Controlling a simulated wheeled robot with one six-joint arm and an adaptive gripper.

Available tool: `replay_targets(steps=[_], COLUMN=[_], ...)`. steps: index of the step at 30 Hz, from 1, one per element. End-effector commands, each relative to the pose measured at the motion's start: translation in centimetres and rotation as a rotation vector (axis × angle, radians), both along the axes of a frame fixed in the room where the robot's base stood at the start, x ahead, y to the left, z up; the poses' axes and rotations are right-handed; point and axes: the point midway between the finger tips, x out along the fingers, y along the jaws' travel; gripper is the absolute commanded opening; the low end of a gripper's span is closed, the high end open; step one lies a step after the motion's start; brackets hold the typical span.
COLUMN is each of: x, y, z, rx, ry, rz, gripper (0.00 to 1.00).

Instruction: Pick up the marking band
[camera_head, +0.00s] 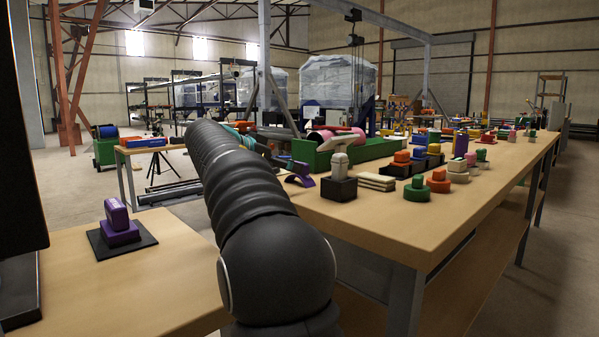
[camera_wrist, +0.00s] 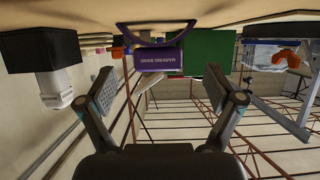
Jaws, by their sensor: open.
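The marking band is a purple arc with a labelled purple block (camera_wrist: 158,58), seen upside down in the wrist view, at the edge of the wooden table. In the head view the purple band (camera_head: 299,178) rests near the left edge of the long table, just past my arm's end. My gripper (camera_wrist: 160,88) is open and empty, its two fingers spread on either side of the band's label in the picture. The band appears ahead of the fingertips, with a gap. In the head view my arm hides most of the gripper.
A white-topped piece in a black base (camera_head: 338,188) stands right of the band. A green tray (camera_head: 352,152) with pink cylinders lies behind it. Several coloured pieces fill the table further right. A purple stamp-like piece (camera_head: 118,228) sits on the near-left table. The table's front corner is clear.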

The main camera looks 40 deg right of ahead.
Motion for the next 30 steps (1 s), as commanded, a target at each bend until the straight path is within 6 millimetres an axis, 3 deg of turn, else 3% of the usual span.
replay_targets(steps=[5, 15, 22, 23, 30], x=[-0.1, 0.1, 0.1, 0.1, 0.1], y=[-0.9, -5.0, -5.2, -5.2, -5.1], z=[-0.2, -1.4, -1.5, -1.5, -1.5], rx=[0.000, 0.001, 0.001, 0.001, 0.001], ry=[0.001, 0.001, 0.000, 0.000, 0.000], rz=[-0.003, -0.002, 0.000, 0.000, 0.000], gripper=[0.92, 0.92, 0.92, 0.87, 0.27])
